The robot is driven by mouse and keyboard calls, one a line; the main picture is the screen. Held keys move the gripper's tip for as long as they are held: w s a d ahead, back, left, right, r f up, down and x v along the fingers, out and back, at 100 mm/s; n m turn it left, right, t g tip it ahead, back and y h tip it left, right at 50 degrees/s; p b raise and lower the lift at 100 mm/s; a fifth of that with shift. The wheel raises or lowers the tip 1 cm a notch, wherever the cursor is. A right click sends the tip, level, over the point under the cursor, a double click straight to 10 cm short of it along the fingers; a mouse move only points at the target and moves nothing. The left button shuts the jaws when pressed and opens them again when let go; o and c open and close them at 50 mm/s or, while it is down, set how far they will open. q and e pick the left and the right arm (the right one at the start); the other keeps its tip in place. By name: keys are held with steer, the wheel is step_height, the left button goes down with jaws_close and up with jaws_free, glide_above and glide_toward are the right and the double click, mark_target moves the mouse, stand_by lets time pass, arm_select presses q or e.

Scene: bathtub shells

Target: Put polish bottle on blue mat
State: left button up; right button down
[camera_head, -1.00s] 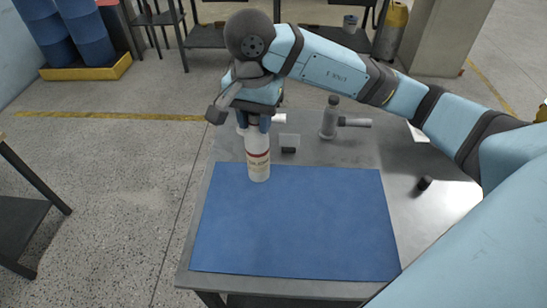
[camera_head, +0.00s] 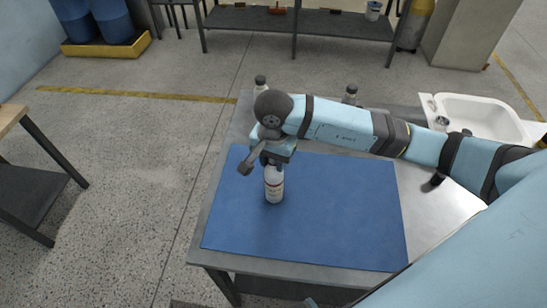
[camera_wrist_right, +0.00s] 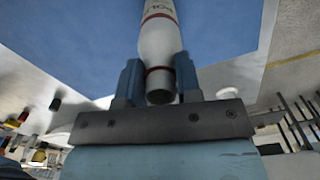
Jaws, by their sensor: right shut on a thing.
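The polish bottle (camera_head: 274,186) is white with a red band and stands upright over the upper left part of the blue mat (camera_head: 330,225). My right gripper (camera_head: 272,163) is shut on its top from above. In the right wrist view the two blue fingers (camera_wrist_right: 158,82) clasp the neck of the bottle (camera_wrist_right: 160,40), with the blue mat (camera_wrist_right: 80,40) behind it. I cannot tell whether the bottle's base touches the mat. My left gripper is not in view.
The mat lies on a grey metal table (camera_head: 440,215). A white sink-like shell (camera_head: 480,112) is at the table's right. Bottles (camera_head: 261,84) (camera_head: 350,94) stand behind my arm. A small black object (camera_head: 437,180) lies right of the mat. The mat's front is clear.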

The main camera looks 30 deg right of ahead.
steer(key=c, duration=0.8)
jaws_free()
step_height(320, 180, up, 12)
steer(key=shift+r+b, duration=0.1)
steer(key=shift+b, duration=0.6)
